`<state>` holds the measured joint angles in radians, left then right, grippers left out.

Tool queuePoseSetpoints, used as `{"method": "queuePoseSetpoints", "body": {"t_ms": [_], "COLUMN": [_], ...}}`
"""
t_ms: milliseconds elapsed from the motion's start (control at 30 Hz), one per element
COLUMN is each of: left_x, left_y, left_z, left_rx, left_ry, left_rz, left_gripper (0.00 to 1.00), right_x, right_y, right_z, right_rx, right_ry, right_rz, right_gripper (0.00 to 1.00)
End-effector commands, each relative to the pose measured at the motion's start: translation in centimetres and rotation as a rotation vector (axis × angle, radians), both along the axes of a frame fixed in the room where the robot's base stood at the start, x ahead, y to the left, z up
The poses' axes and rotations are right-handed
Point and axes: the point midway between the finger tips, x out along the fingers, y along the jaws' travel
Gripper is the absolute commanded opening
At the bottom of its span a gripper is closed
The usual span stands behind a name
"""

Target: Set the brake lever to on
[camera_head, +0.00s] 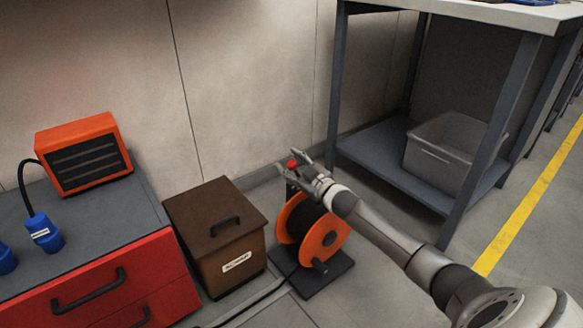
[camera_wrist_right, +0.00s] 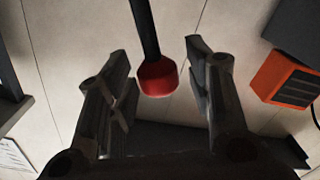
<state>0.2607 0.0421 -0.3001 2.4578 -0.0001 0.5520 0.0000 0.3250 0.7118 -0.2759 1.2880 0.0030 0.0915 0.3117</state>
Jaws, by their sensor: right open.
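The brake lever shows as a red knob (camera_head: 292,163) on a dark post at the orange cable reel (camera_head: 327,239), which stands on a black base plate on the floor. My right gripper (camera_head: 300,161) is at the knob, with its fingers spread. In the right wrist view the red knob (camera_wrist_right: 157,79) on its black rod sits between the two open fingers, with a gap on both sides. I cannot read an on or off mark. My left gripper is out of view.
A brown lidded box (camera_head: 203,223) stands left of the reel, beside a red drawer cabinet (camera_head: 75,290) bearing an orange heater (camera_head: 84,155) and blue plugs (camera_head: 42,233). A workbench (camera_head: 490,125) with a grey bin (camera_head: 435,165) stands right. The wall is close behind.

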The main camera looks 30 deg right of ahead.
Motion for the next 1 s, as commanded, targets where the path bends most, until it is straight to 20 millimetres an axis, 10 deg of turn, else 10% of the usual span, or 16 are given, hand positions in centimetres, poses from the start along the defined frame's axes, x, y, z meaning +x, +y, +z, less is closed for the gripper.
{"method": "queuePoseSetpoints", "body": {"t_ms": [267, 633, 1000], "left_x": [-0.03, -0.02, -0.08], "left_y": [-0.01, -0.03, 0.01], "left_z": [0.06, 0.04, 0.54], "left_rx": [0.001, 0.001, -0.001], "left_ry": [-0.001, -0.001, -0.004], "left_rz": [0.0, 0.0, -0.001], "left_gripper": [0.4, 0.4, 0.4], "right_x": [0.07, 0.05, 0.07], "right_y": [-0.01, 0.0, -0.16], "right_z": [0.02, 0.01, 0.3], "right_rx": [0.0, 0.0, 0.026], "right_ry": [0.0, 0.0, 0.001], "right_rz": [0.0, 0.0, 0.0], "right_gripper": [0.46, 0.0, 0.0]}}
